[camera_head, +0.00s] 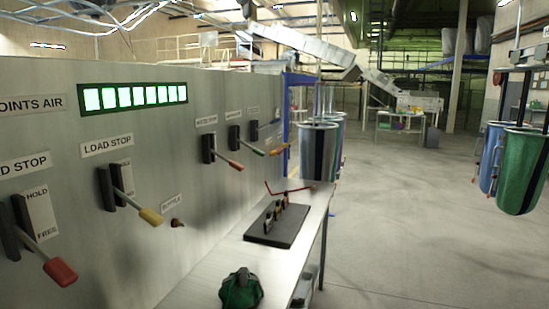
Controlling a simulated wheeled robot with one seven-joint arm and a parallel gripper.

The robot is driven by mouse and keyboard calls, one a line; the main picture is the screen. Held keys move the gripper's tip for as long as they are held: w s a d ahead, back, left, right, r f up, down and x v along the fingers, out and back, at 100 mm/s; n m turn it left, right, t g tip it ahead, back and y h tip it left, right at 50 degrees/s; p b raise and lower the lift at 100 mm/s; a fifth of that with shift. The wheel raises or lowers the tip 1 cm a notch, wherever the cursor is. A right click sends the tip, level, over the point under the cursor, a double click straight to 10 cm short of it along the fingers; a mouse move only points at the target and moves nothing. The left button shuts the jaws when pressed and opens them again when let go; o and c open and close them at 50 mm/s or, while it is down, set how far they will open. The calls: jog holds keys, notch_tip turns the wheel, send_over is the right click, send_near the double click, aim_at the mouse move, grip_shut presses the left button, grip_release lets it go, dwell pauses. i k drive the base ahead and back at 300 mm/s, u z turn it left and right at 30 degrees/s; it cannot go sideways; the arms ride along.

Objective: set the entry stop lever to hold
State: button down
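A grey panel on the left carries several levers with coloured grips. The nearest red-gripped lever (60,271) slants down and right beside a plate (40,213) marked HOLD above and FREE below; its label (25,163) is cut off and ends in "D STOP". A yellow-gripped lever (150,216) under the LOAD STOP label (107,145) also slants down. Farther along are another red-gripped lever (236,165), a green-gripped one and an orange-gripped one. Their labels are too small to read surely, so I cannot tell which is the entry stop lever. My gripper is not in view.
A bench (215,271) along the panel holds a dark tray (262,236) with small upright items and a green object (240,291). Grey bags hang past its far end. Green (522,172) and blue bags hang at right. The floor (410,225) between is clear.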

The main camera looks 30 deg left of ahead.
aim_at(256, 150)
jog(key=i, duration=3.25)
jog(key=u, duration=4)
